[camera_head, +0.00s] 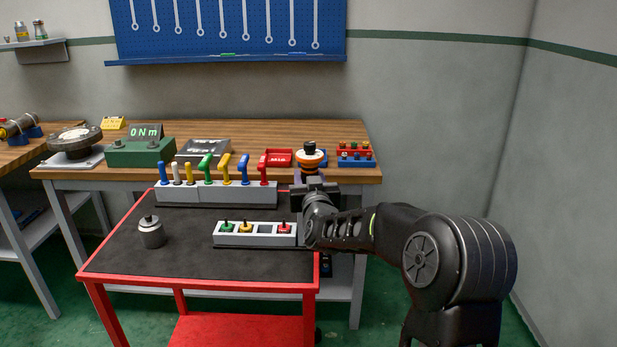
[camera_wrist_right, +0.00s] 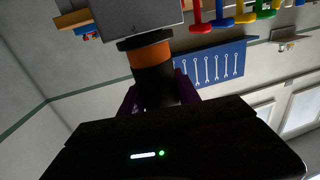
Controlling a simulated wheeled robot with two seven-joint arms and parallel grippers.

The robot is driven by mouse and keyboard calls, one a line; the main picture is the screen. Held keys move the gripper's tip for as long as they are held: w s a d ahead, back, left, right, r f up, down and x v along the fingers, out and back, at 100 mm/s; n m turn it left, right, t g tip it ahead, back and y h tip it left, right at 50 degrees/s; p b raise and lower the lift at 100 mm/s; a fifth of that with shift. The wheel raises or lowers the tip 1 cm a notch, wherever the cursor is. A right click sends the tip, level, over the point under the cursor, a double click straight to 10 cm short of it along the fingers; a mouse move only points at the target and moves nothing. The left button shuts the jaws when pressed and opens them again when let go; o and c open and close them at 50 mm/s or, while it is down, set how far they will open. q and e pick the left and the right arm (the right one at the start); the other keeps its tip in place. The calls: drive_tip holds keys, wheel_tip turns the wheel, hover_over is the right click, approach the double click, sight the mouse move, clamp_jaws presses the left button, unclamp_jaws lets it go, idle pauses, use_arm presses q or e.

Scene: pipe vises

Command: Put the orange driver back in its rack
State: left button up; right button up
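The orange driver (camera_head: 309,158) has a black top and an orange band; it is upright at the front edge of the bench in the head view. My right gripper (camera_head: 312,180) is shut on it. In the right wrist view, the purple fingers stand on both sides of the driver's black part, below its orange band (camera_wrist_right: 150,56). The low pale rack (camera_head: 255,240) on the cart holds green, yellow and red drivers. An open slot (camera_head: 263,228) shows between yellow and red. The driver is above and behind this rack, to its right. My left gripper is out of view.
A longer rack (camera_head: 215,194) with several coloured handles stands at the cart's back. A metal cylinder (camera_head: 151,232) stands on the cart's left. Blue and red blocks (camera_head: 355,153) sit on the bench. The cart's dark front (camera_head: 190,265) is clear.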

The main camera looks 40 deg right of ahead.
drive_tip(key=o, duration=0.5)
drive_tip(key=shift+f, duration=0.25)
drive_tip(key=v, duration=0.7)
drive_tip(key=shift+s+a+b, duration=0.2)
drive_tip(key=shift+s+b, duration=0.1)
idle(0.4)
